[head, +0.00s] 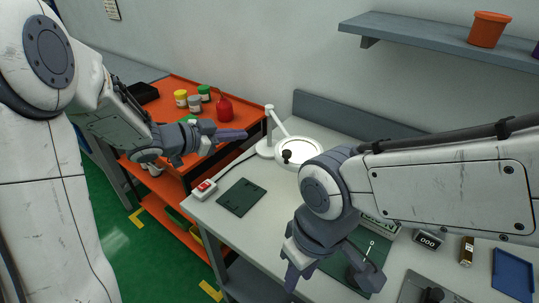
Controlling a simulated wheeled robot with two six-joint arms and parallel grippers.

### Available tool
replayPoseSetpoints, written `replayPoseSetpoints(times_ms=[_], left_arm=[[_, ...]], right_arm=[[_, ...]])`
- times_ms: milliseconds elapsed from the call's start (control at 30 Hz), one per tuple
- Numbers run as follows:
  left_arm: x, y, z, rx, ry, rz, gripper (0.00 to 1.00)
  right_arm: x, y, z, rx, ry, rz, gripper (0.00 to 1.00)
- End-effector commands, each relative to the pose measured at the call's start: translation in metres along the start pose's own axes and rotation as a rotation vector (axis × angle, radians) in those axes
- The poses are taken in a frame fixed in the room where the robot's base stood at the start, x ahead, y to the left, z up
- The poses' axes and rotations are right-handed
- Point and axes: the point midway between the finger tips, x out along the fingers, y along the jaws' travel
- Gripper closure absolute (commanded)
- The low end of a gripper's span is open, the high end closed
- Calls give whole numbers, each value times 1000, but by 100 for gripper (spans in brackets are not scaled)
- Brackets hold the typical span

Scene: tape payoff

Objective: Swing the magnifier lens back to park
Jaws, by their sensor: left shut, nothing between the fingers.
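The magnifier is a white lamp-like stand at the back left of the grey bench, with a round base (266,150) and a short post. Its arm slopes down right to the round white lens head (310,143), which has a black knob (287,156) at its front left. The lens head hangs over the bench, its right edge partly hidden by my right arm. My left gripper (238,135) is shut and empty, left of the magnifier and apart from it. My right gripper (325,270) is open, low over the bench front, nearer than the magnifier.
A red-switch box (203,190) and dark green plate (241,197) lie at the bench's left. A counter (428,240), brass cylinder (467,251) and blue tray (513,275) are at right. An orange cart (172,85) holds jars and a red bottle (225,108). A shelf (430,34) is above.

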Motion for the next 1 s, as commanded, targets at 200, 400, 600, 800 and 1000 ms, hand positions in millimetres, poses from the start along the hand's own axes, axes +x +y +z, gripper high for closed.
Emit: replayPoseSetpoints(times_ms=[200, 400, 600, 800, 1000], left_arm=[[-52, 23, 27, -85, 252, 298, 100], [-90, 39, 33, -156, 366, 451, 100], [-83, 49, 24, -165, 384, 478, 100], [-50, 66, 7, -164, 383, 481, 100], [-15, 84, -9, -162, 382, 480, 100]], right_arm=[[10, 1, 0, 0, 0, 0, 66], [12, 1, 1, 0, 0, 0, 66], [8, 1, 0, 0, 0, 0, 66], [-1, 0, 0, 0, 0, 0, 66], [-10, -1, 0, 0, 0, 0, 66]])
